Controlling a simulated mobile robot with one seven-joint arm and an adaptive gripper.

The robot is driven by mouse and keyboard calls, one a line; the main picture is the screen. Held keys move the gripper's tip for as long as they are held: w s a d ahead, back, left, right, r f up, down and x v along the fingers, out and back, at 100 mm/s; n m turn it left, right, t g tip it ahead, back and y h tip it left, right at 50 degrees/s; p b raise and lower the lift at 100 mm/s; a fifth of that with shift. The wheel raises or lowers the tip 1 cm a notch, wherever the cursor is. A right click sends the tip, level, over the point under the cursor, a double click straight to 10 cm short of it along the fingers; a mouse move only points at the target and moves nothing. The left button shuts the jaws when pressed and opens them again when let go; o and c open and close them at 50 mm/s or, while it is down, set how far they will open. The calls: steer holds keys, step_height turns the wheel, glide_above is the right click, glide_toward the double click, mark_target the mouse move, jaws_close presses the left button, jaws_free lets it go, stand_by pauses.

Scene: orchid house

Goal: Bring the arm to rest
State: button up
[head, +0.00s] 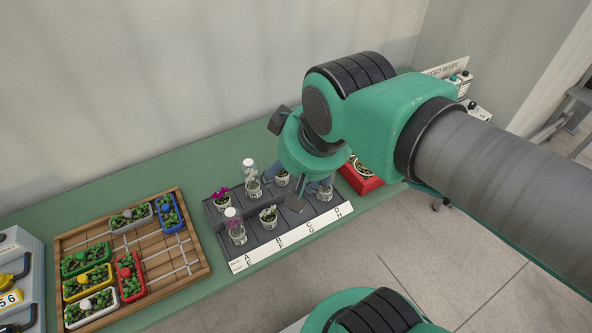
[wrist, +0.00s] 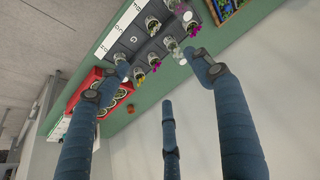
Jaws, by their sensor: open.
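My gripper (head: 298,188) hangs from my green arm above the right part of a dark grey tray (head: 263,251) on the bench. Its blue fingers are spread apart, with nothing seen between them in the wrist view (wrist: 158,82). The tray holds several small white pots with plants, some under clear domes, such as a domed pot (head: 250,178) at the back and a pot with magenta flowers (head: 221,196). My gripper hides part of the tray's right side. Whether any finger touches a pot cannot be told.
A white lettered strip (head: 291,238) runs along the tray's front. A wooden crate (head: 187,284) with coloured planters stands left. A red tray (head: 362,184) of pots is right, partly behind my arm. The wall (head: 180,70) is close behind the green bench (head: 180,173).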

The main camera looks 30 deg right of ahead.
steer(key=shift+s+d+r, duration=0.2)
steer(key=shift+s+r, duration=0.05)
steer(key=shift+s, duration=0.45)
steer(key=shift+f, duration=0.2)
